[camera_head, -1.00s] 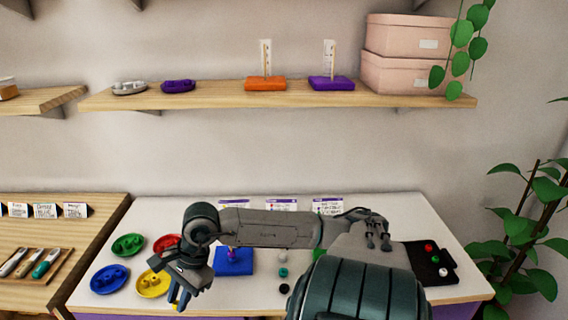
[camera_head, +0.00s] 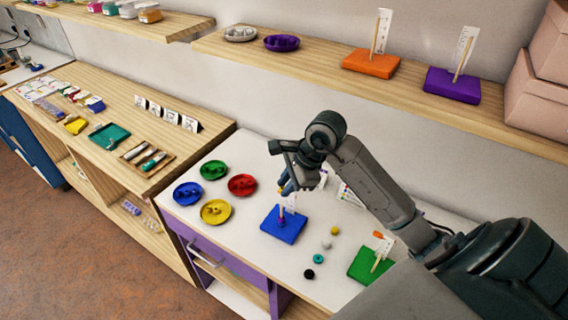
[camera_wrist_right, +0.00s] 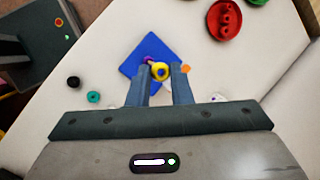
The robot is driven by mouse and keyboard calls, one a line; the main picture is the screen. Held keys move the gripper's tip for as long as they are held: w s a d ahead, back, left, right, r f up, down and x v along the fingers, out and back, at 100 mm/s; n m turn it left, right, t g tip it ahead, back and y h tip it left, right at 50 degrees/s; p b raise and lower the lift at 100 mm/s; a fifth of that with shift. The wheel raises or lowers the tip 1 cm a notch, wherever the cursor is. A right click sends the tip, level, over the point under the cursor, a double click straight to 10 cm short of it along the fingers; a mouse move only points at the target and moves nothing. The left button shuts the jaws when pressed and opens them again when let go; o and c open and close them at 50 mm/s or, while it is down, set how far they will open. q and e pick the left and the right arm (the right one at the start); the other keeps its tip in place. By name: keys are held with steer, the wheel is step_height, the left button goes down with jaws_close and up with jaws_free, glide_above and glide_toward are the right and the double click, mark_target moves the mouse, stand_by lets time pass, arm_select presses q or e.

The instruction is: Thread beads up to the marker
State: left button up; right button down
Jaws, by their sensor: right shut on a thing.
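The blue board (camera_head: 290,232) stands on the white table with an upright peg and a white card behind it. A purple bead (camera_head: 282,223) sits low on the peg. My right gripper (camera_head: 285,188) is over the board, pointing down, shut on a yellow bead (camera_wrist_right: 159,71) that shows between its fingertips in the right wrist view. The blue board (camera_wrist_right: 134,66) lies below it there. A small orange piece (camera_wrist_right: 185,68) shows beside the right finger. The fingers hide much of the peg, so I cannot tell if the bead is around it. My left gripper is out of view.
Blue (camera_head: 187,195), green (camera_head: 214,170), red (camera_head: 242,185) and yellow (camera_head: 215,212) dishes with beads stand left. Loose yellow (camera_head: 335,230), white (camera_head: 326,244), teal (camera_head: 318,259) and black (camera_head: 309,274) beads lie right of the blue board, before a green board (camera_head: 366,267). A shelf (camera_head: 330,72) hangs above.

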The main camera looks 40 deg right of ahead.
steer(key=shift+w+a+r, duration=0.15)
steer(key=shift+a+r, duration=0.05)
steer(key=shift+r, duration=0.35)
steer(key=shift+d+f, duration=0.1)
steer(key=shift+f, duration=0.15)
steer(key=shift+f+b, duration=0.3)
steer(key=shift+f, duration=0.2)
step_height(320, 180, down, 2)
steer(key=shift+f+b, duration=0.15)
steer(key=shift+b, duration=0.3)
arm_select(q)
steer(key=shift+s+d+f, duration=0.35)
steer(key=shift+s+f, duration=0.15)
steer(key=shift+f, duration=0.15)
arm_select(e)
steer(key=shift+f, duration=0.7)
arm_select(q)
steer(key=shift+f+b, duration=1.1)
steer(key=shift+b, duration=0.25)
arm_select(e)
steer(key=shift+f, duration=0.75)
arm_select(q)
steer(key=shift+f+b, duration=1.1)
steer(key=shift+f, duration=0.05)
arm_select(e)
steer(key=shift+f, duration=0.85)
